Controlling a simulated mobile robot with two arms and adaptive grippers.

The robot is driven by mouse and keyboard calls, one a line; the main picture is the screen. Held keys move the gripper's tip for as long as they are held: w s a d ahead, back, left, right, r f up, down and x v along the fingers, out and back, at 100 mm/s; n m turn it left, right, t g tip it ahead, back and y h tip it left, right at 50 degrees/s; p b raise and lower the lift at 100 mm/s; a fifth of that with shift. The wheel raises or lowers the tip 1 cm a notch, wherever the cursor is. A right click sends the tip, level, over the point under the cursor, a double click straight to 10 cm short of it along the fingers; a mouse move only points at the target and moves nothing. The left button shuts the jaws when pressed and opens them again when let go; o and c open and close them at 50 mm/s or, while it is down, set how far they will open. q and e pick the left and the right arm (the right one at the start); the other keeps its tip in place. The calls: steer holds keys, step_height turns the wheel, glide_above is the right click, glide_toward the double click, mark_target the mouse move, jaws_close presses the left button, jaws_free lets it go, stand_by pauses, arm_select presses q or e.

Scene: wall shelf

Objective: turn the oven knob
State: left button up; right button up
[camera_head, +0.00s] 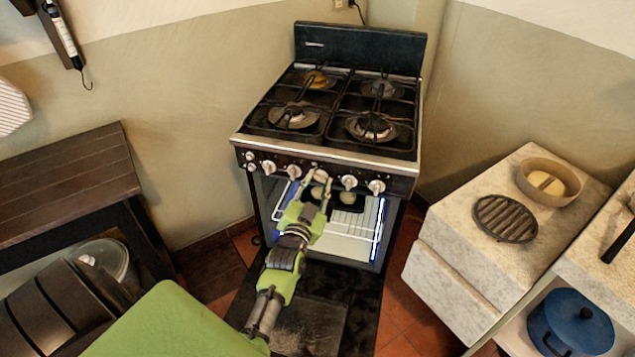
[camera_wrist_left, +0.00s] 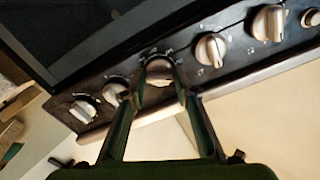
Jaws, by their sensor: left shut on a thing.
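The oven (camera_head: 330,155) is a black and steel stove with a row of several pale knobs along its front panel. My left gripper (camera_head: 316,182) reaches up to this panel from below. In the left wrist view its two fingers (camera_wrist_left: 160,82) are closed around a middle knob (camera_wrist_left: 159,68), one finger on each side. The fingers partly hide this knob in the head view. Free knobs show on either side, such as one to the left (camera_head: 294,171) and one to the right (camera_head: 348,182). My right gripper is not in view.
The lit oven interior (camera_head: 350,225) shows below the panel. A stone-topped counter (camera_head: 465,250) with a bowl (camera_head: 548,182) and a round grate (camera_head: 505,218) stands at the right. A blue pot (camera_head: 570,322) is at lower right. A dark wooden bench (camera_head: 70,185) is at the left.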

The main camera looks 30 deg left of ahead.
arm_select(q)
steer(key=n+p, duration=0.1)
steer(key=n, duration=0.2)
steer(key=shift+r, duration=0.15)
steer(key=n, duration=0.3)
steer(key=shift+p, duration=0.35)
steer(key=n, duration=0.2)
steer(key=shift+n, duration=0.4)
steer(key=shift+n+p, duration=0.3)
steer(key=shift+n, duration=1.5)
steer(key=shift+r, duration=0.1)
